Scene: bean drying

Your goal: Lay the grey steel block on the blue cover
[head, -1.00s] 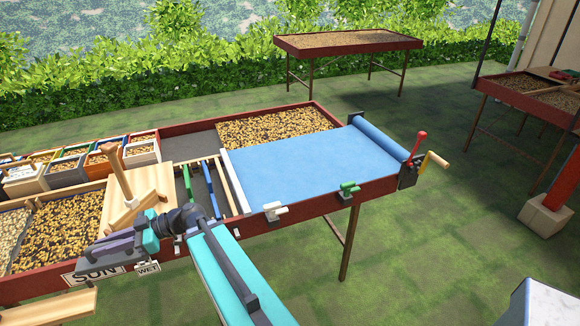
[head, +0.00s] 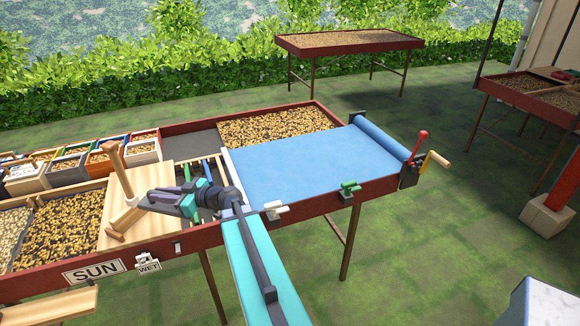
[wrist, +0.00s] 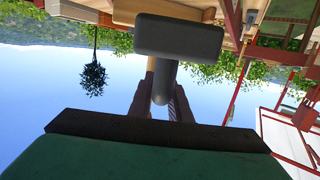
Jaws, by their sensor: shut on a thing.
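The grey steel block (wrist: 180,38) shows close in the wrist view as a dark, rounded slab with a grey stem. My gripper (wrist: 162,100) is shut on that stem, one finger on each side. In the head view my gripper (head: 148,202) is over the wooden board, left of the blue cover; I cannot make out the block there. The blue cover (head: 310,163) lies flat across the right part of the long drying table, with a roll along its right end. Nothing lies on it.
A wooden tool (head: 113,165) stands on the wooden board (head: 158,180), close beside my gripper. Clips, a green-handled one (head: 350,187) and a white one (head: 272,210), sit on the table's front edge. A red lever (head: 419,142) and a crank stand at the roll.

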